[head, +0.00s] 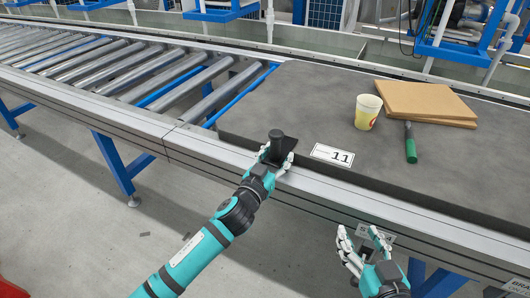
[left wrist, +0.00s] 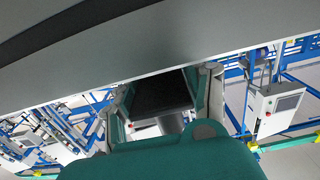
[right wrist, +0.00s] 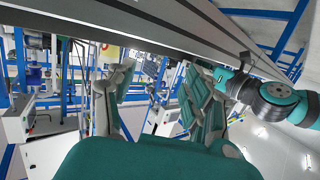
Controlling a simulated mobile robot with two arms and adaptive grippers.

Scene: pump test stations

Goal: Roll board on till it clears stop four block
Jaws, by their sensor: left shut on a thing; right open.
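The board (head: 300,108) is a wide dark grey slab lying flat on the conveyor, with a white label reading 11 near its front edge. A black upright handle (head: 277,142) stands at its front left corner. My left gripper (head: 275,164) is shut on the handle; the left wrist view shows the dark handle (left wrist: 162,92) between its fingers. My right gripper (head: 362,236) is open and empty, in front of the conveyor's front rail. A small label (head: 376,235) on the rail behind it is partly hidden and unreadable. I cannot make out a stop block.
A yellow cup (head: 367,111), stacked brown sheets (head: 425,101) and a green-handled tool (head: 410,143) rest on the board. Bare metal rollers (head: 130,67) lie to its left. The front rail (head: 110,108) runs along the near side. Blue-framed stations (head: 220,8) stand behind.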

